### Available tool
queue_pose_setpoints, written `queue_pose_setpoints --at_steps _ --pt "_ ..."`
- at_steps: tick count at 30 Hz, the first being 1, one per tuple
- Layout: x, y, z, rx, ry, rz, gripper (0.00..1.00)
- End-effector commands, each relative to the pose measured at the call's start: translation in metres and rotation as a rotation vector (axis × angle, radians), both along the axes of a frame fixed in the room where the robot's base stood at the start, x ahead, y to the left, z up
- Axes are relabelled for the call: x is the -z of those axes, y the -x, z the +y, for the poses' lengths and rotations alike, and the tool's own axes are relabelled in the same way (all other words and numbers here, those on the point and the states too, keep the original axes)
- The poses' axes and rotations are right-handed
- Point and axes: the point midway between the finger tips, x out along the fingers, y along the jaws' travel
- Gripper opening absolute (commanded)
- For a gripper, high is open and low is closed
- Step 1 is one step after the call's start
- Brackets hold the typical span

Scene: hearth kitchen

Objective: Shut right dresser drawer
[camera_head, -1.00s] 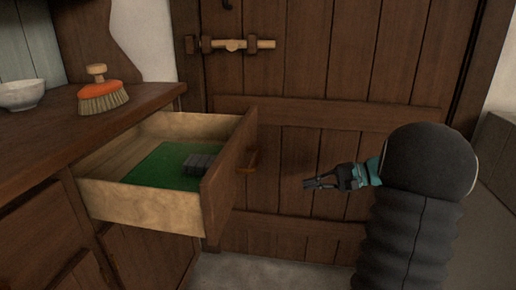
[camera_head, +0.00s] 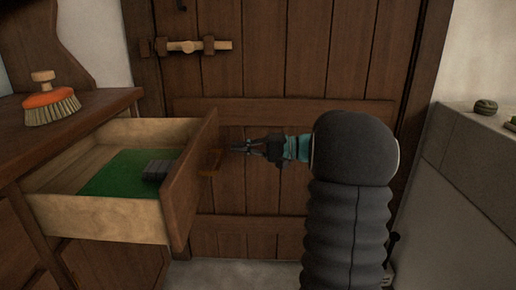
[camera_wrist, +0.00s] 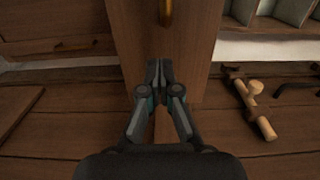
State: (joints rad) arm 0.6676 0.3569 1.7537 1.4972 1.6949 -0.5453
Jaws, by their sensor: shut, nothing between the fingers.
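The right dresser drawer (camera_head: 97,216) stands pulled out, with a green lining and a small grey block (camera_head: 157,170) inside. Its dark wooden front (camera_head: 190,190) faces right and carries a small wooden handle (camera_head: 211,162). My gripper (camera_head: 232,148) is shut and empty, pointing left at the drawer front, close beside the handle. In the wrist view the fingertips (camera_wrist: 159,66) lie over the drawer front (camera_wrist: 130,40), with the handle (camera_wrist: 166,12) at the top edge. I cannot tell whether the fingertips touch the front.
The dresser top (camera_head: 80,125) holds an orange brush (camera_head: 51,105). A plank door (camera_head: 290,80) with a wooden latch (camera_head: 187,46) stands behind the drawer. A pale low wall or chest (camera_head: 465,190) is at the right. Some floor shows below the door.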

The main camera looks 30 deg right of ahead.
Motion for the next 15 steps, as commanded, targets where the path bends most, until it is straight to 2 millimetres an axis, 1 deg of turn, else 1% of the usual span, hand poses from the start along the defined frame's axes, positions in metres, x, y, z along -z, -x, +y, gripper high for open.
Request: queue_pose_setpoints --at_steps 1,6,10,15 --pt "0.0 -0.004 0.009 -0.003 0.001 0.0 0.0" --pt "0.0 -0.016 0.03 -0.003 0.0 0.001 0.0" --pt "0.0 -0.022 0.039 -0.001 0.0 0.001 0.0" --pt "0.0 -0.025 0.043 0.0 0.0 0.001 0.0"
